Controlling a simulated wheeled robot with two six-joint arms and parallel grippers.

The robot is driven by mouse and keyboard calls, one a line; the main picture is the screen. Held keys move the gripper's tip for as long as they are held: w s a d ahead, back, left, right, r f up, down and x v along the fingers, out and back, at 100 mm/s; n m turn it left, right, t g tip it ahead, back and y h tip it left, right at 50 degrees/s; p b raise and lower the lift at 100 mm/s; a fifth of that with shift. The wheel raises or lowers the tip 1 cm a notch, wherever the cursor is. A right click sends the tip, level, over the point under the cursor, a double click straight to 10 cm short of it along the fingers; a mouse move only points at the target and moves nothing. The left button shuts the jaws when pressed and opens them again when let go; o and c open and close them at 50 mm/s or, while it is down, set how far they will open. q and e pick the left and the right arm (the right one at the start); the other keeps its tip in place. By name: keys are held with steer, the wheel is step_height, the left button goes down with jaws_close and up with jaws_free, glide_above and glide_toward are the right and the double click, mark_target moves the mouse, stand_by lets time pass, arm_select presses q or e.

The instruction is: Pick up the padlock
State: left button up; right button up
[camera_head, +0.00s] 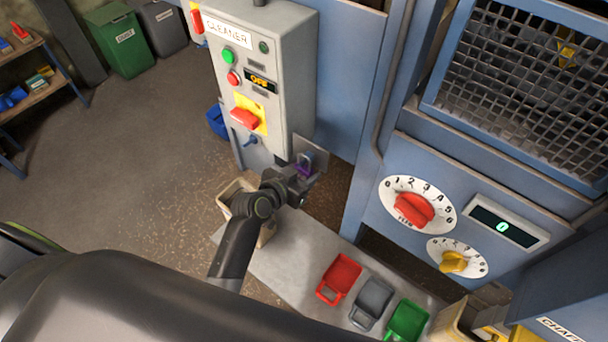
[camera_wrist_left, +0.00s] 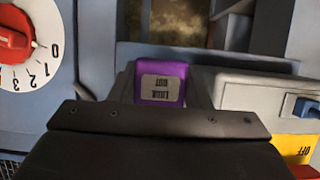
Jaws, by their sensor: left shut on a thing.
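The purple padlock (camera_head: 304,168) is at the side of the grey cleaner control box, in front of a small grey plate (camera_head: 317,151). In the left wrist view the padlock (camera_wrist_left: 161,84) sits upside down between the jaws, with a pale label facing me. My right gripper is in neither view.
The cleaner control box (camera_head: 262,85) has a red switch (camera_head: 244,118) and reads OFF. A beige bin (camera_head: 236,190) is beside my left wrist. Red (camera_head: 339,277), grey (camera_head: 372,301) and green (camera_head: 407,320) scoops lie on the bench (camera_head: 290,250). A blue machine panel with dials stands right.

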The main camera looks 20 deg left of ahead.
arm_select(q)
steer(key=s+a+b, duration=0.3)
steer(key=s, duration=0.5)
steer(key=s+a+b, duration=0.3)
steer(key=s, duration=0.6)
steer(key=w+r+m+g+h, duration=0.2)
steer(key=w+r+m+h, duration=0.1)
steer(key=r, duration=0.3)
steer(key=w+d+r+m+g+h, duration=0.1)
steer(key=w+r+m+g+h, duration=0.1)
steer(key=r, duration=0.5)
steer(key=shift+w+m+g+h, duration=0.45)
steer(key=shift+m+h, duration=0.25)
steer(key=shift+m, duration=0.2)
